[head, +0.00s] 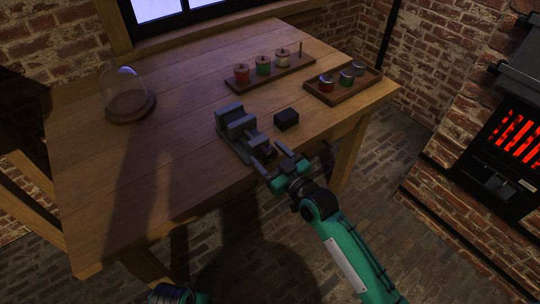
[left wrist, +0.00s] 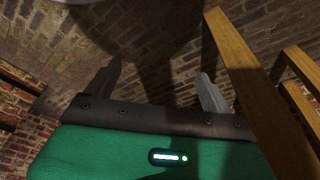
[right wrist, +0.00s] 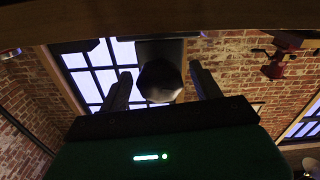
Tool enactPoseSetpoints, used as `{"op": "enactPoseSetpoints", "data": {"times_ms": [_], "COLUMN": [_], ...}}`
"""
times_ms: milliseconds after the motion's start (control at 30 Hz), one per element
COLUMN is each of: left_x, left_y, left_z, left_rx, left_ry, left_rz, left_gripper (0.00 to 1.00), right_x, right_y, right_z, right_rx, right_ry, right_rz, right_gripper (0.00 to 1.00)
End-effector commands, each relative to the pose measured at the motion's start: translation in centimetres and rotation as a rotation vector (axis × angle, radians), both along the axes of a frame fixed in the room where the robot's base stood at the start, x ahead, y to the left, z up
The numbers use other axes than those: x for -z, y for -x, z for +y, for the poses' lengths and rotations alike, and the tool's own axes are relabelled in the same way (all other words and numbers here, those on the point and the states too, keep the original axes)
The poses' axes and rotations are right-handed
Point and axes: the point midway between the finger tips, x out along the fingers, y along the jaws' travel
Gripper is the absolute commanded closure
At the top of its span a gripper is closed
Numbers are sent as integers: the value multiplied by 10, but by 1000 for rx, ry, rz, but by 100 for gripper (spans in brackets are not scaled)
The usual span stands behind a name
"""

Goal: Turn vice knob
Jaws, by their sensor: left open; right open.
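The grey vice (head: 236,122) stands on the wooden table (head: 150,170) near its front edge. Its dark knob (head: 267,154) faces the front edge. My right gripper (head: 272,158) is open at the knob, one finger on each side. In the right wrist view the dark, many-sided knob (right wrist: 160,82) sits between the spread fingers (right wrist: 161,80), with a gap visible on both sides. My left gripper (left wrist: 159,70) is open and empty in the left wrist view, over the brick floor and beside wooden beams.
A small black block (head: 286,119) sits right of the vice. Behind are a rack of coloured spools (head: 270,76) and a tray of small jars (head: 344,92). A glass dome (head: 127,95) stands at left. A glowing furnace (head: 515,135) is at far right. The table's left middle is clear.

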Motion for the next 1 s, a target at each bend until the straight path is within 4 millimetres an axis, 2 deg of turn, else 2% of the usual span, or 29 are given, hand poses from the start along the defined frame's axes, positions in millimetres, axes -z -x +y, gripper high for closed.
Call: {"op": "enactPoseSetpoints", "data": {"times_ms": [67,100,300,467,600,733,1000], "left_x": [-1,-1,-1,-3,17,25,26], "left_y": [0,0,0,0,7,8,7], "left_z": [0,0,0,0,-1,-1,0], "left_rx": [0,0,0,0,3,2,2], "left_ry": [0,0,0,1,-2,-3,-4], "left_rz": [-1,-1,-1,-3,29,35,33], "left_gripper": [15,15,15,15,15,15,15], "right_x": [0,0,0,-1,-2,-1,0], "right_y": [0,0,0,0,0,0,0], "right_z": [0,0,0,0,0,0,0], "right_rx": [0,0,0,0,-1,-1,-1], "right_ry": [0,0,0,-12,-66,-101,-106], "right_rz": [0,0,0,10,52,75,77], "right_gripper": [34,38,78,79,79,79,79]}}
